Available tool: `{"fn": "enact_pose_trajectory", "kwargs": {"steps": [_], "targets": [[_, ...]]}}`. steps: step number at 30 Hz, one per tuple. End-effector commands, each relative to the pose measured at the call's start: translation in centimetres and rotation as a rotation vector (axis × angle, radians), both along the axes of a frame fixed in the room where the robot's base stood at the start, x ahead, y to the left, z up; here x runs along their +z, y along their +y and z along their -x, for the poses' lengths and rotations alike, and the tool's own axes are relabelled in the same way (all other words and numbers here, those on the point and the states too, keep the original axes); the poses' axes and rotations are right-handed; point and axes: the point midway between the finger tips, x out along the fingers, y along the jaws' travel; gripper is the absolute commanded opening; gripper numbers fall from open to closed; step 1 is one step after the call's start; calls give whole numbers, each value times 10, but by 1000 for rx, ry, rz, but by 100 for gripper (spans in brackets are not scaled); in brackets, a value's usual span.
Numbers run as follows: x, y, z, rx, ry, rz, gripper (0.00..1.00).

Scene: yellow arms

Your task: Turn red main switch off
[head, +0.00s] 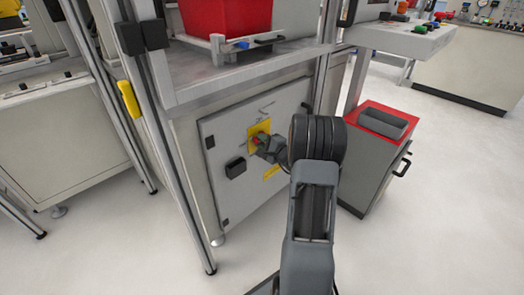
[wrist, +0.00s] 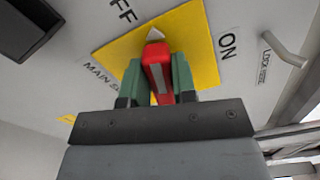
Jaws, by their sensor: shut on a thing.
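The red main switch (wrist: 158,75) is a red handle with a pale pointed tip on a yellow plate (wrist: 205,50), which is fixed to a grey cabinet door. In the wrist view the tip points up the picture, between the printed words OFF and ON. My gripper (wrist: 157,82) has its green fingers on both sides of the red handle and is shut on it. In the head view my gripper (head: 262,141) reaches the yellow plate (head: 254,130) on the cabinet door (head: 225,185); the switch is mostly hidden there by the gripper.
A black handle (head: 235,167) sticks out of the door left of the switch. A grey lock lever (wrist: 284,50) stands out near ON. A red-topped drawer cabinet (head: 375,150) stands right of my arm. A shelf with a red bin (head: 225,15) is above. The floor in front is clear.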

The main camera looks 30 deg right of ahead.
Motion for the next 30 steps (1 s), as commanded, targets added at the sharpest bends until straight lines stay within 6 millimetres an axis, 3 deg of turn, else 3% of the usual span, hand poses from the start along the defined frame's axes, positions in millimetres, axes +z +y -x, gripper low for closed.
{"fn": "enact_pose_trajectory", "kwargs": {"steps": [1, 12, 30], "targets": [[-9, 1, 0, 1, -9, 35, 2], [-11, 2, 0, 2, -43, 234, 2], [-8, 2, 0, 3, -51, 299, 2]]}}
